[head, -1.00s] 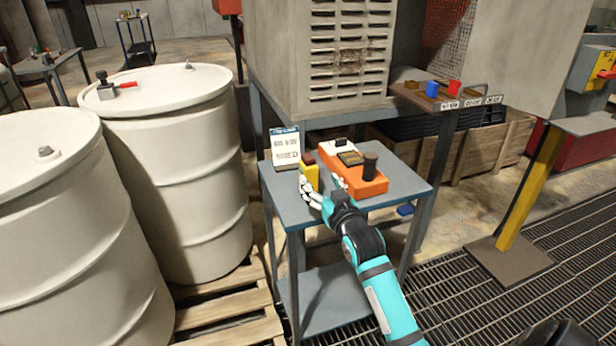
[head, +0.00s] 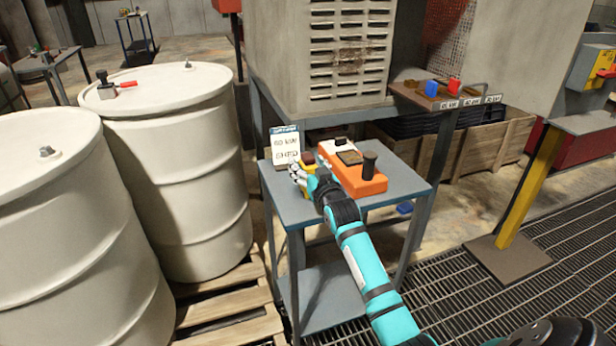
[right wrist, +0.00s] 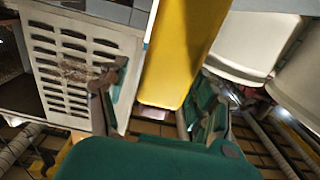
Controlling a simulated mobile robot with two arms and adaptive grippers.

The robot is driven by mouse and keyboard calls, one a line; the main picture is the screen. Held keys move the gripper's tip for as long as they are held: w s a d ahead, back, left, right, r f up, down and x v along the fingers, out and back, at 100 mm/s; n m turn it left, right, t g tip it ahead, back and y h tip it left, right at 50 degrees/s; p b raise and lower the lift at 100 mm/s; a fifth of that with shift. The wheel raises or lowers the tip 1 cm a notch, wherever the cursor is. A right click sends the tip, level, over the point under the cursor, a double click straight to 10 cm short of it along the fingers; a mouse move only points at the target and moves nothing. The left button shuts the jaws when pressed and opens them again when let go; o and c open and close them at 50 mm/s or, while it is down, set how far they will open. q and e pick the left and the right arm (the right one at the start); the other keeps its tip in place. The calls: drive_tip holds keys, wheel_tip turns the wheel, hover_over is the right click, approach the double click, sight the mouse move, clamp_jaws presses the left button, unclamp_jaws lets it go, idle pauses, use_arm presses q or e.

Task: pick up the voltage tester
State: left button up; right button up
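The voltage tester appears to be the yellow object (head: 310,169) standing on the small grey-blue table (head: 400,192), just right of a white card. My right gripper (head: 300,178) is at it and partly covers it in the head view. In the right wrist view the yellow body (right wrist: 185,55) reaches down between the two fingers of my right gripper (right wrist: 155,105). The fingers are spread, with a visible gap between the left finger and the yellow body. Contact on the right side cannot be told. My left gripper is not in view.
The white card (head: 285,146) stands close behind the gripper. An orange block (head: 355,178) with dark parts on top lies to the right on the table. White drums (head: 185,150) stand left. A grey vented cabinet (head: 348,50) rises behind.

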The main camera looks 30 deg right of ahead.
clamp_jaws()
drive_tip(key=shift+r, duration=0.15)
